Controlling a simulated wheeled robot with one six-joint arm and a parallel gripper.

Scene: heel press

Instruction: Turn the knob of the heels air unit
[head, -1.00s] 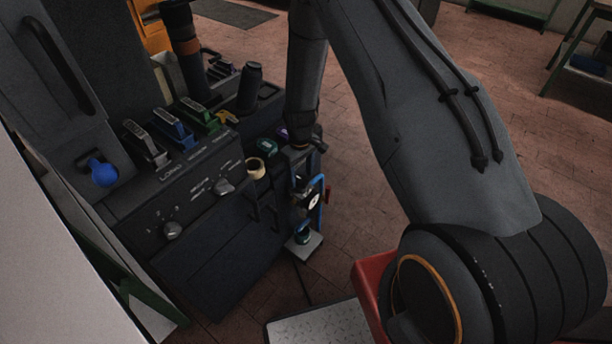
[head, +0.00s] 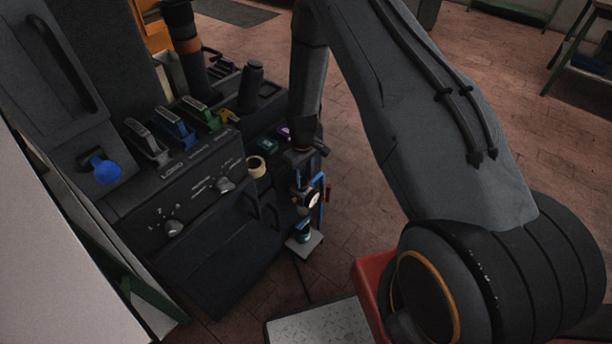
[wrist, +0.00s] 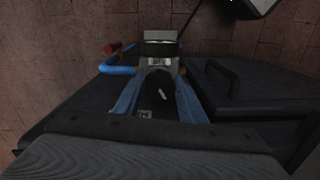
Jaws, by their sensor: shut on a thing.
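The heels air unit hangs on the right side of the dark machine; its round gauge (head: 313,201) and blue parts show in the head view. In the wrist view I see its blue hose (wrist: 117,67) and a pale label (wrist: 159,61). Its dark knob (wrist: 162,88) carries a white mark and sits between my two bluish fingers. My gripper (wrist: 157,84) is shut on the knob. In the head view my forearm comes down from above beside the unit, and the fingertips and knob cannot be made out.
The machine's front panel has two grey knobs (head: 174,228) and dark handles beside the air unit. A roll of tape (head: 256,167) and several small items lie on its top. A red bin (head: 364,280) and a metal plate (head: 318,328) are at the lower middle. Brick floor lies right of the unit.

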